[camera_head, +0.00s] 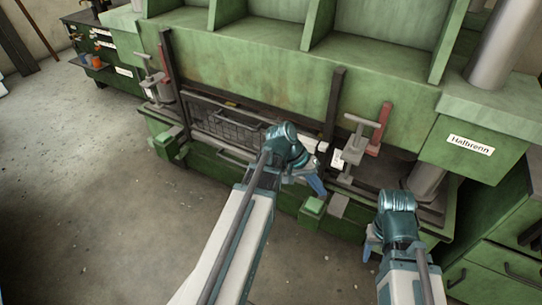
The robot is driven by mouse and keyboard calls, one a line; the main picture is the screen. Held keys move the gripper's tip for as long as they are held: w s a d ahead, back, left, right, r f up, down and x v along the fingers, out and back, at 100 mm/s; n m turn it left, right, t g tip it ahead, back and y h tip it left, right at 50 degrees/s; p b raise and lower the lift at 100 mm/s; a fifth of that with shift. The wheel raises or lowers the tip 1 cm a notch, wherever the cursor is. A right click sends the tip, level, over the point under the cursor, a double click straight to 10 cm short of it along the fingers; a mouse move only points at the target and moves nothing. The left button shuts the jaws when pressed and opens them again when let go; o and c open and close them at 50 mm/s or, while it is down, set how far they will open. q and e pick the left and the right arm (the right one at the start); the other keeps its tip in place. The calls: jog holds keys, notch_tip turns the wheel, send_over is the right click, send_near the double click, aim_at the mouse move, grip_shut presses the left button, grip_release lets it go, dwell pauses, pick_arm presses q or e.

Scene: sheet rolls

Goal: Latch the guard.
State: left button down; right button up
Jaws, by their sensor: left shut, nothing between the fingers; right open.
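The guard (228,128) is a dark mesh panel low in the front of the green press, between two dark upright posts. My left arm hides its right part. A clamp-like latch with a red handle (380,124) and a grey T-shaped part (354,146) sits right of the right post. A similar latch (155,82) sits at the left post. Both red handles point up. My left gripper (318,184) is shut and empty, below and left of the right latch. My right gripper (370,250) is open, low in front of the press, apart from the latch.
The green press (250,60) fills the back, with a thick column (500,45) and a labelled block (470,150) at right. Green blocks (312,208) jut from its lower front. A drawer cabinet (500,270) stands at right. The concrete floor (80,210) at left is clear.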

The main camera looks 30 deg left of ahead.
pick_arm(q)
jog(key=w+a+f+n+t+h+b, duration=0.1)
jog(key=w+a+n+t+h+b, duration=0.2)
jog(key=a, duration=0.5)
jog(key=w+a+f+n+t+b, duration=0.1)
jog(key=w+a+t+b, duration=0.15)
jog(key=a+b, duration=0.45)
jog(key=s+a+r+n+t+b, duration=0.1)
jog(key=a+n+t+b, duration=0.1)
jog(key=a, duration=0.7)
jog(key=s+a+n+t+b, duration=0.1)
jog(key=a+t, duration=0.3)
jog(key=a, duration=0.5)
jog(key=shift+s+r+n+t+y+b, duration=0.3)
jog(key=shift+r+n+t+b, duration=0.1)
jog(key=shift+b, duration=0.1)
jog(key=shift+w, duration=0.1)
jog(key=s+d+b+x, duration=0.1)
jog(key=d+b+x, duration=0.1)
jog(key=x, duration=1)
jog(key=shift+d+f, duration=0.35)
